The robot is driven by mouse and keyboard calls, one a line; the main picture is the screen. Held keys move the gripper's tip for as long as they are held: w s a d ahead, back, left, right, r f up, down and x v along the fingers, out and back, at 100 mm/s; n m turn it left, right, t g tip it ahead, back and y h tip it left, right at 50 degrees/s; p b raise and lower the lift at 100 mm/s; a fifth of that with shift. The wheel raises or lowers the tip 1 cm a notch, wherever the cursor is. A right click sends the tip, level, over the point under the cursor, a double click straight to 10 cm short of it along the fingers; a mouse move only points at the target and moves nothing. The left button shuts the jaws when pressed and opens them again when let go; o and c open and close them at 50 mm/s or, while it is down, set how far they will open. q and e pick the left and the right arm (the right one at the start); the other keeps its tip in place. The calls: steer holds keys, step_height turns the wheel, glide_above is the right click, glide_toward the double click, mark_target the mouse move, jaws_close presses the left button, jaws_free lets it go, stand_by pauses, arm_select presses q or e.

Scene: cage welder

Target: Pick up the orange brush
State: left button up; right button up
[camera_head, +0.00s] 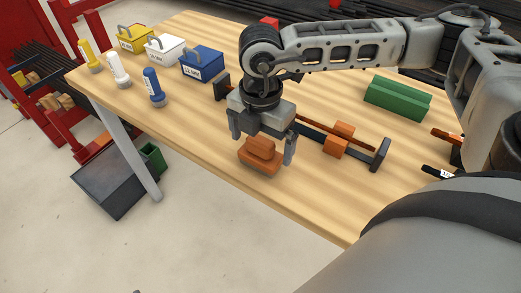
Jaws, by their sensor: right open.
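The orange brush (260,157) is a small block with a stepped top, close to the near edge of the wooden table. My right gripper (262,146) points down over it from the arm that comes in from the right. Its fingers are open, one on the left of the brush and one on the right. I cannot tell whether either finger touches the brush. My left gripper does not show.
A dark clamp bar with an orange block (338,140) lies just behind and right of the gripper. A green block (397,98) is at the back right. The table front (310,205) is clear.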

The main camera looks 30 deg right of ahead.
steer(key=shift+f, duration=1.25)
steer(key=c, duration=1)
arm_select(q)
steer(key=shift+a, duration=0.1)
arm_select(e)
steer(key=shift+r, duration=0.1)
steer(key=shift+w+r, duration=0.1)
steer(key=shift+r, duration=0.35)
step_height(320, 180, up, 2)
steer(key=shift+a+r, duration=0.15)
steer(key=shift+r, duration=0.1)
arm_select(q)
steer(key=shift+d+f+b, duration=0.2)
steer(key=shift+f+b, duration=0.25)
steer(key=shift+b, duration=0.7)
arm_select(e)
steer(key=s+a+r, duration=0.8)
steer(key=a+r, duration=0.1)
steer(key=a, duration=0.1)
steer(key=shift+s+a+r, duration=0.25)
steer(key=shift+s+a, duration=0.15)
